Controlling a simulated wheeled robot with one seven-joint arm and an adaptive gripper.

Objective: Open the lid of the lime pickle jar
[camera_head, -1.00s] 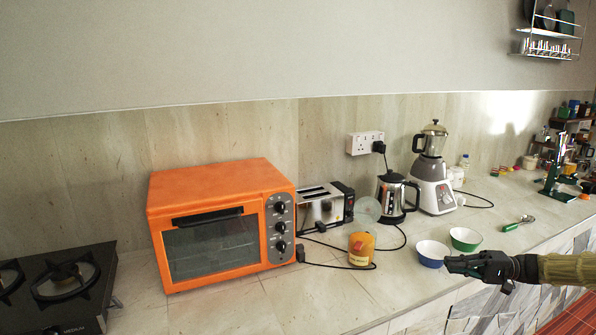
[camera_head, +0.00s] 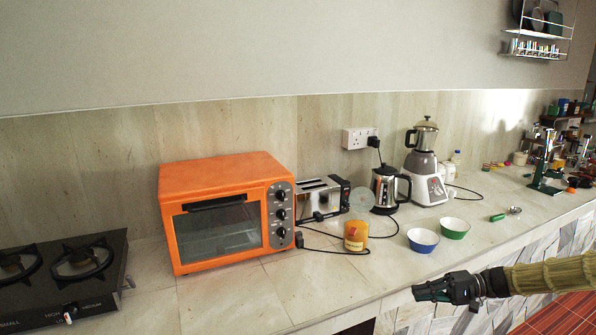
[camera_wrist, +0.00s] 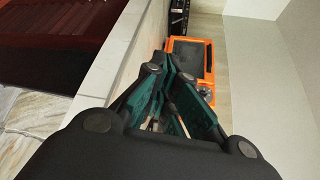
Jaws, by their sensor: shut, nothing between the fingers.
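The lime pickle jar (camera_head: 355,236) is a small orange-yellow jar standing upright on the counter, in front of the toaster in the head view. Its label is too small to read. A lid on it cannot be made out clearly. My gripper (camera_head: 416,292) is in front of the counter's edge, to the right of the jar and nearer to the camera, apart from it. The gripper's green and black fingers (camera_wrist: 172,62) come together at the tips in the wrist view, with nothing between them. The jar cannot be made out in the wrist view.
An orange toaster oven (camera_head: 222,212) stands left of the jar, a toaster (camera_head: 318,197) behind. A blue bowl (camera_head: 422,240) and a green bowl (camera_head: 454,228) stand to the right. A black cord (camera_head: 325,245) runs beside the jar. The front counter (camera_head: 310,285) is clear.

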